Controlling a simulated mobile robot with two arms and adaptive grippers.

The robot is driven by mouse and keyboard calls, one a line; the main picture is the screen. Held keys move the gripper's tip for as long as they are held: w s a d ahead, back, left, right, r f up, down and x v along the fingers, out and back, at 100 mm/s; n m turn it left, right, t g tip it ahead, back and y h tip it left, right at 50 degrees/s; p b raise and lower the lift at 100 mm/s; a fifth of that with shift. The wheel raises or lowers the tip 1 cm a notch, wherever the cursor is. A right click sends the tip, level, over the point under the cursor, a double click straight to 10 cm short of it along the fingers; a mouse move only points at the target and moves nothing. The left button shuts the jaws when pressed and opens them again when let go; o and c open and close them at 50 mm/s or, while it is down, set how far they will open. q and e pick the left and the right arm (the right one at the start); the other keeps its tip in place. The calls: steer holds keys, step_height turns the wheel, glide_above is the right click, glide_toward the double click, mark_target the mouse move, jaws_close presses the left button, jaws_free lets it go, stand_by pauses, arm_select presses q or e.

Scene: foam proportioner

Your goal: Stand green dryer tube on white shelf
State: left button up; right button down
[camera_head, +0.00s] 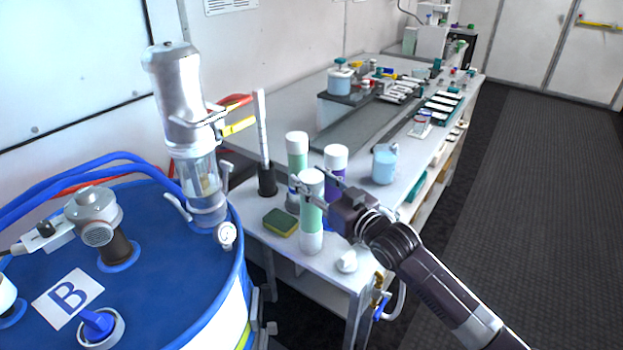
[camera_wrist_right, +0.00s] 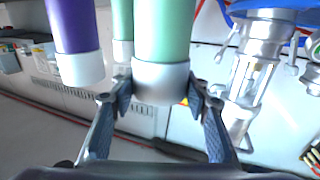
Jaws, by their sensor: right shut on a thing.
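My right gripper (camera_head: 308,188) is shut on a green dryer tube (camera_head: 311,214) with white ends, near its upper end. The tube is upright at the near end of the white bench; I cannot tell whether its base touches the top. In the right wrist view, the fingers (camera_wrist_right: 163,92) flank the white end of the held green tube (camera_wrist_right: 165,30). A second green tube (camera_head: 297,150) stands behind it, and a purple tube (camera_head: 336,160) stands close to its right. White shelving (camera_head: 432,192) shows under the bench's right side. My left gripper is out of view.
A green-yellow sponge (camera_head: 280,222) and a dark stand with a white rod (camera_head: 266,178) are left of the tubes. A beaker of blue liquid (camera_head: 384,165) is to the right. A blue drum (camera_head: 160,270) fills the left foreground. Dark floor (camera_head: 540,200) is clear at right.

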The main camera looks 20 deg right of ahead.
steer(key=c, duration=1.1)
jaws_free()
steer(key=b+v, duration=0.2)
steer(key=v, duration=1)
steer(key=shift+r, duration=0.1)
